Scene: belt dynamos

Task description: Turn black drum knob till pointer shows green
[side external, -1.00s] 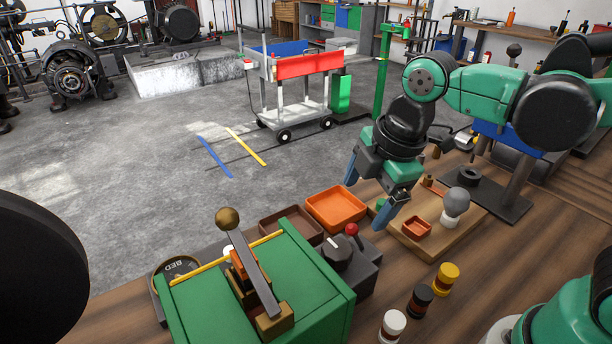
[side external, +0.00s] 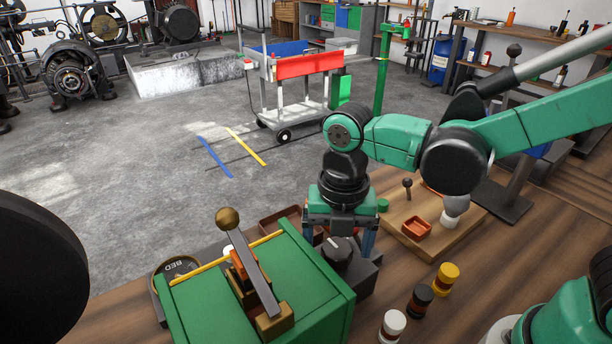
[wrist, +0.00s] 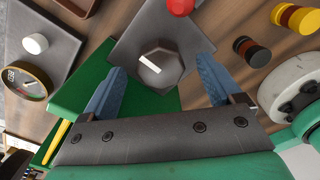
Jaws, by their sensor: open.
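The black drum knob (side external: 336,252) stands on a dark grey block (side external: 362,275) beside the green box. It has a white line on top and also shows in the wrist view (wrist: 160,68). My gripper (side external: 338,248) is over the knob, pointing down. In the wrist view its blue fingers (wrist: 163,76) are open, one on each side of the knob, with gaps between.
The green box (side external: 310,268) carries a ball-ended lever (side external: 250,262) close by. A red ball (wrist: 180,6) is near the knob in the wrist view. White (side external: 392,326), black (side external: 420,300) and yellow (side external: 446,278) pegs stand right. A wooden board (side external: 400,232) lies behind.

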